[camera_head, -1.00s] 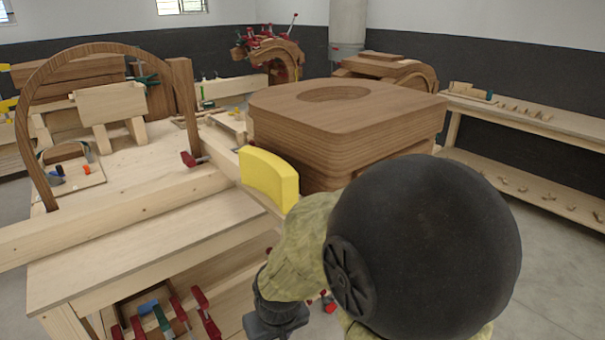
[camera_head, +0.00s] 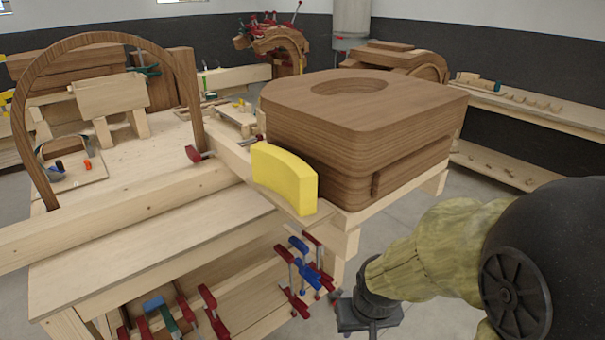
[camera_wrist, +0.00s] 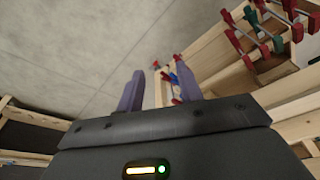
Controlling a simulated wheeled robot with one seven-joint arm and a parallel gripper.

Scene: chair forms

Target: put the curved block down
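The curved block (camera_head: 283,178) is yellow and stands upright on the near edge of the wooden workbench (camera_head: 150,228). It is beside the left corner of a large layered wooden form (camera_head: 365,130) and seems close to it; I cannot tell whether they touch. My gripper (camera_wrist: 158,78) is open in the wrist view, its two purple fingers apart with nothing between them. In the head view my gripper's dark body is low, right of and below the block, clear of it. The block is not visible in the wrist view.
Red and blue clamps (camera_head: 305,270) hang by the bench's front, near my gripper. A wooden arch (camera_head: 105,45) stands at the left of the bench. A long shelf (camera_head: 540,115) runs along the right wall. Open grey floor lies right of the bench.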

